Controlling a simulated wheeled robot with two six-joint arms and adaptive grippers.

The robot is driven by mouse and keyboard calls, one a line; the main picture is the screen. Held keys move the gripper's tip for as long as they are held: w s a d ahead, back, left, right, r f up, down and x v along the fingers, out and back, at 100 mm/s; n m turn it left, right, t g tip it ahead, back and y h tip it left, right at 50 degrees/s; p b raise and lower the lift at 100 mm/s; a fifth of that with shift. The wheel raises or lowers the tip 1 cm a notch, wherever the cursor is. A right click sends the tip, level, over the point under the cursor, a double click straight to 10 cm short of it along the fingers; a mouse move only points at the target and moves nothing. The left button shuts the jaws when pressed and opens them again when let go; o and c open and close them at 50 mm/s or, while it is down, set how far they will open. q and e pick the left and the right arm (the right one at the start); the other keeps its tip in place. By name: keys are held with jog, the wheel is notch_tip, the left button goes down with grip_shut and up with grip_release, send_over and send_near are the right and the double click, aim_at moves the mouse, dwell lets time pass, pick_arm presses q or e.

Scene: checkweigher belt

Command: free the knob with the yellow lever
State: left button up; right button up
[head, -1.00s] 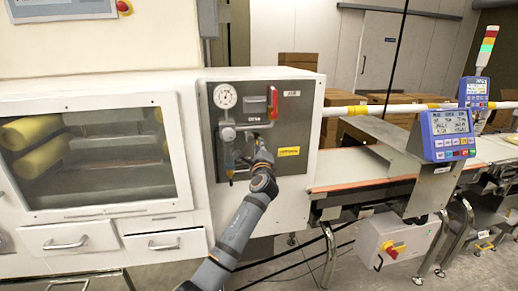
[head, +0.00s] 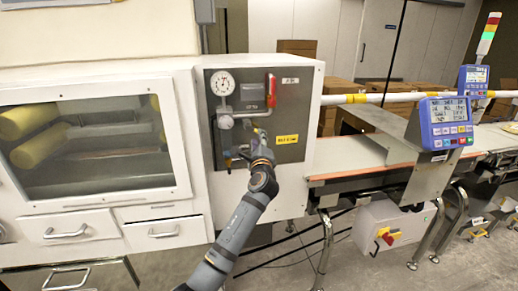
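A grey control panel (head: 300,115) on the white cabinet carries a round gauge (head: 222,83), a red handle (head: 270,90) and grey pipework. A grey round knob (head: 226,122) sits below the gauge on the pipework. A small yellowish part shows below it beside my fingers; I cannot tell whether it is the yellow lever. My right gripper is out of view.
A yellow label (head: 287,139) is on the panel, right of my gripper. A windowed machine door (head: 95,150) stands left. The conveyor belt (head: 355,155) and a blue display unit (head: 446,123) are on the right. Room in front of the panel is open.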

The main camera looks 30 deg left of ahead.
pick_arm(q)
jog(key=v, duration=0.8)
jog(key=shift+r, duration=0.1)
notch_tip(320, 180, down, 29)
jog(key=d+n+g+h+p, duration=0.2)
jog(key=d+g+h, duration=0.15)
jog(key=h, duration=0.25)
jog(key=s+d+f+n+g+h, duration=0.1)
jog(key=s+f, duration=0.2)
jog(key=f, duration=0.4)
jog(key=s+f+n+g+h, duration=0.1)
jog(key=s+f+g, duration=0.15)
jog(key=f, duration=0.45)
jog(key=s+d+f+n+g+h+p, duration=0.1)
jog(key=s+d+f+n+g, duration=0.15)
jog(key=s+f, duration=0.8)
jog(key=s+d+f+n+g+h, duration=0.15)
jog(key=s+f+n, duration=0.25)
jog(key=s+f, duration=0.65)
jog(key=s+f+n+g, duration=0.1)
jog(key=s+f+n, duration=0.1)
jog(key=s, duration=1)
jog(key=s+d+f+n+g+p, duration=0.1)
jog(key=s+f+n+g, duration=0.1)
jog(key=s, duration=1)
jog(key=shift+f+n+h, duration=0.45)
jog(key=shift+f+n, duration=0.3)
jog(key=shift+n, duration=0.1)
